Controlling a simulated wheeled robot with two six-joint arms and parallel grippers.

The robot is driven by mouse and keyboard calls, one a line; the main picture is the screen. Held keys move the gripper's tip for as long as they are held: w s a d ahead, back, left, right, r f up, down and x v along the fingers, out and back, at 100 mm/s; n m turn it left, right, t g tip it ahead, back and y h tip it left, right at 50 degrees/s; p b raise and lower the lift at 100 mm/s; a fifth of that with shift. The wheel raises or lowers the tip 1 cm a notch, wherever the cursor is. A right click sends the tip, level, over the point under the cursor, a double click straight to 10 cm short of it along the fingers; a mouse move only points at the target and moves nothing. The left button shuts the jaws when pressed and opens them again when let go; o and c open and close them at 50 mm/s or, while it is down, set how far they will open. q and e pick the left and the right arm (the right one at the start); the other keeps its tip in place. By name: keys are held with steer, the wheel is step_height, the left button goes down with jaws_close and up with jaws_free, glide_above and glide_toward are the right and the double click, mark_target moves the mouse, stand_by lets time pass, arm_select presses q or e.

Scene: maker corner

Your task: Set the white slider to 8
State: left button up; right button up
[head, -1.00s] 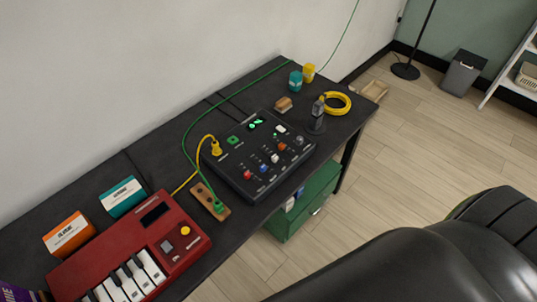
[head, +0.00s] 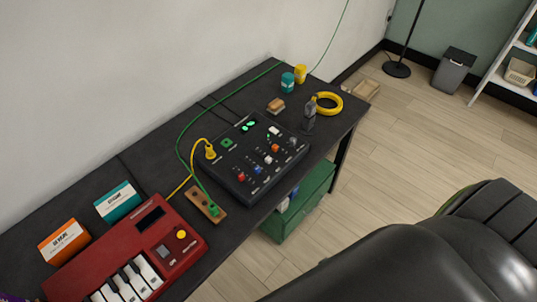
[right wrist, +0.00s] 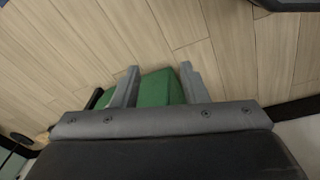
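The black mixer panel (head: 250,160) lies on the dark table in the head view, with several small coloured slider caps on it. A white cap (head: 267,160) sits among red, blue and orange ones; its scale is too small to read. Another white piece (head: 273,130) is near the panel's far edge. A green display is lit on the panel. My right gripper (right wrist: 157,82) shows in the right wrist view with its two fingers apart and nothing between them, above the floor and a green box. My left gripper is not in view.
A red keyboard (head: 130,255) and orange (head: 64,242) and teal (head: 118,202) boxes are at the left. A wooden block (head: 206,204) with a green plug, yellow cable coil (head: 328,103) and small dark upright object (head: 309,115) lie near the panel. A green box (head: 298,208) stands below.

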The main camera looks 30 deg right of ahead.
steer(key=w+r, duration=1.2)
steer(key=w, duration=0.4)
steer(key=w+a+r+n+p, duration=0.1)
steer(key=w+r, duration=0.6)
steer(key=r, duration=0.4)
steer(key=w+a+r+n+g+y, duration=0.1)
steer(key=w+r+n, duration=0.1)
steer(key=w+r, duration=0.75)
steer(key=w+a+r+n+p, duration=0.1)
steer(key=w+r, duration=0.3)
steer(key=r, duration=1)
steer(key=b, duration=0.6)
glide_above(268, 158)
step_height(268, 158, down, 7)
step_height(268, 158, down, 9)
steer(key=shift+s+p, duration=0.1)
steer(key=shift+p, duration=0.4)
steer(key=shift+f, duration=0.8)
jaws_close()
